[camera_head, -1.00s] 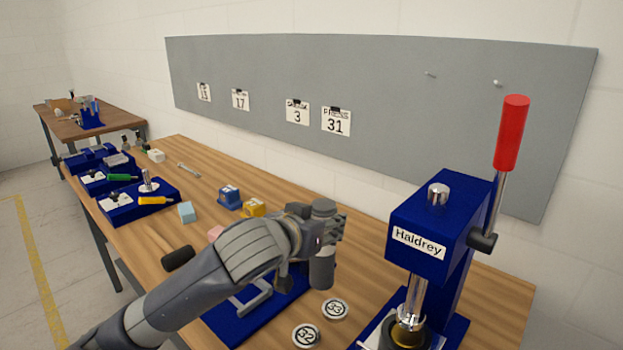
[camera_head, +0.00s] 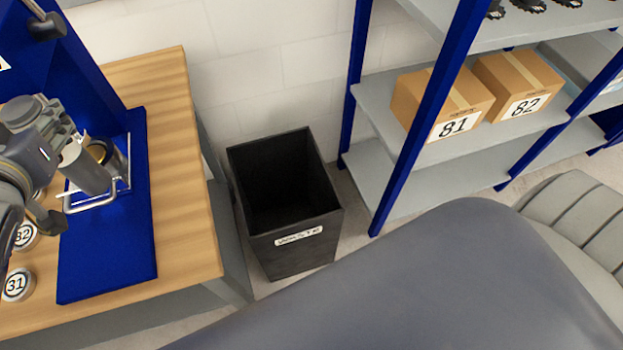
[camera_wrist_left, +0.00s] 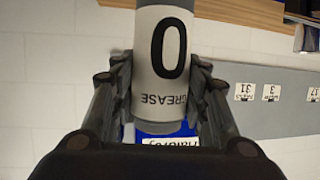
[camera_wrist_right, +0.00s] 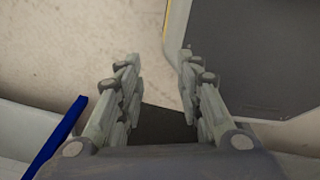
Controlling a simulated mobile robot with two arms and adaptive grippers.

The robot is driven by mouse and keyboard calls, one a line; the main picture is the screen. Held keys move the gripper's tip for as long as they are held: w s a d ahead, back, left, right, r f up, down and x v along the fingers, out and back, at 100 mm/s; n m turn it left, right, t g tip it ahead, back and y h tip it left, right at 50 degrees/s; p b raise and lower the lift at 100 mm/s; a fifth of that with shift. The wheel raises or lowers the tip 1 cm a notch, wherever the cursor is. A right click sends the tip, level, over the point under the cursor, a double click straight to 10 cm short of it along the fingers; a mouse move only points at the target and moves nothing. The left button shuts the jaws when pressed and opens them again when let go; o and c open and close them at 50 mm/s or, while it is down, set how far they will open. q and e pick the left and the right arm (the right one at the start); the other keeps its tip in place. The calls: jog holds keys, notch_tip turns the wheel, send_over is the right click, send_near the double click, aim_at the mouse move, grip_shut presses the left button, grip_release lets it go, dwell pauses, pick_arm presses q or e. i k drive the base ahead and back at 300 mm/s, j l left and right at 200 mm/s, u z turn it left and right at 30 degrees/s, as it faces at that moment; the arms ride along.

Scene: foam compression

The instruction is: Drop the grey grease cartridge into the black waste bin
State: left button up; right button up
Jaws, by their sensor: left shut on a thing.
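The grey grease cartridge (camera_head: 85,168) is in my left gripper (camera_head: 62,142), at the left of the head view, in front of the blue press and above its base. In the left wrist view the fingers (camera_wrist_left: 163,85) close on both sides of the cartridge (camera_wrist_left: 160,55), whose white label reads "0" and "GREASE". The black waste bin (camera_head: 300,258) stands on the floor right of the bench, with its open top facing up and a "WASTE" label in front. My right gripper (camera_wrist_right: 158,80) is open and empty in the right wrist view.
The wooden bench (camera_head: 185,200) ends between the press and the bin. Round tins (camera_head: 18,285) lie at the bench's left front. A blue-framed shelf (camera_head: 375,170) with cardboard boxes (camera_head: 440,110) stands right of the bin. My own grey arm fills the lower right.

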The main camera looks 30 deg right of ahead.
aim_at(295, 219)
jog(key=i+j+z, duration=0.1)
jog(key=z, duration=0.3)
jog(key=j+z, duration=0.2)
jog(key=z, duration=0.2)
jog(key=l+u, duration=0.1)
jog(key=l, duration=0.35)
jog(key=k+l+u, duration=0.1)
jog(key=l, duration=0.35)
jog(key=l+u, duration=0.15)
jog(key=l, duration=0.3)
jog(key=k+l+u, duration=0.1)
jog(key=l, duration=0.35)
jog(key=i+l+u, duration=0.15)
jog(key=k+j, duration=0.05)
